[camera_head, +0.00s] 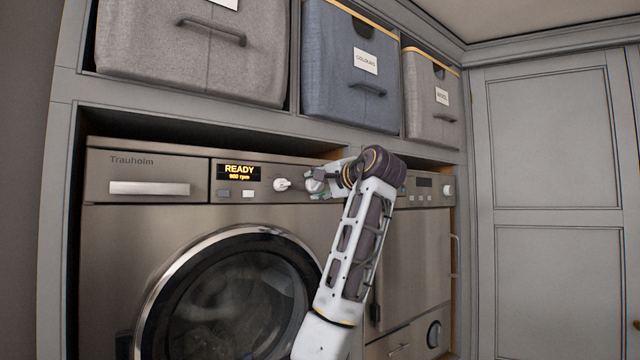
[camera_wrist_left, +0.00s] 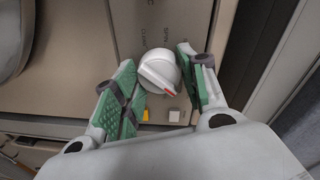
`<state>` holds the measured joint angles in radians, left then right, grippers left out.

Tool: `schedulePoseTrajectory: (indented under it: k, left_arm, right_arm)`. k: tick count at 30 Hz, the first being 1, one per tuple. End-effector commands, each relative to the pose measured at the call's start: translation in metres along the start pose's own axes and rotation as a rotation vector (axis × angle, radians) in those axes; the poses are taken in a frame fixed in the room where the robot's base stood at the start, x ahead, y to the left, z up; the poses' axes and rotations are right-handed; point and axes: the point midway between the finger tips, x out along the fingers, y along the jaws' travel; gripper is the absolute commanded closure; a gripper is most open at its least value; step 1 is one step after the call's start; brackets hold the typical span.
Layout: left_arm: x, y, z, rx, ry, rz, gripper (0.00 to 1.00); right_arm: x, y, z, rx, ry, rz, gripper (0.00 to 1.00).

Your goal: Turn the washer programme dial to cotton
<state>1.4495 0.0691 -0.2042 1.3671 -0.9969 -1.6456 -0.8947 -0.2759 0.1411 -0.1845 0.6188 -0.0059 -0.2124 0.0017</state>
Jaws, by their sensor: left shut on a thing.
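The white programme dial (camera_wrist_left: 160,72) is between the two green-padded fingers of my left gripper (camera_wrist_left: 163,88) in the left wrist view, and the gripper is shut on it. A red mark on the dial's ridge points to the lower right of that view. Small printed labels stand above the dial; one reads SPIN, and I cannot read the others surely. In the head view my left gripper (camera_head: 322,183) is at the control panel of the washer (camera_head: 150,230), and hides much of the dial area. My right gripper is not in view.
A second white knob (camera_head: 282,185) is close left of the gripper. The display (camera_head: 239,172) reads READY. Fabric bins (camera_head: 345,80) sit above; another appliance (camera_head: 415,240) is at right.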

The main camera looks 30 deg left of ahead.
Motion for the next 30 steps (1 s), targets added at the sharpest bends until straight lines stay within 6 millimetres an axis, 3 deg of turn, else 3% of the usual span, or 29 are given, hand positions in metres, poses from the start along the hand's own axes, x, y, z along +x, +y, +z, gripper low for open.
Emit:
schedulePoseTrajectory:
  k: [8, 9, 14, 30]
  left_arm:
    - [0.0, 0.0002, -0.0003, 0.001, 0.001, -0.001, 0.82]
    - [0.0, 0.0002, -0.0003, 0.001, 0.001, -0.001, 0.56]
    - [0.0, 0.0002, -0.0003, 0.0, 0.001, 0.0, 0.36]
    - [-0.0078, -0.0001, -0.0005, -0.001, 0.002, -0.001, 0.36]
  right_arm:
    - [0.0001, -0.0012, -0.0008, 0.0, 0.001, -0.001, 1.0]
    - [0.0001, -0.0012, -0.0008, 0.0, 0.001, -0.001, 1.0]
    - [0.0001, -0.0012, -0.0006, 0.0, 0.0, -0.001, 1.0]
    - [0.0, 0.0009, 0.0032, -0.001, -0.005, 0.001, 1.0]
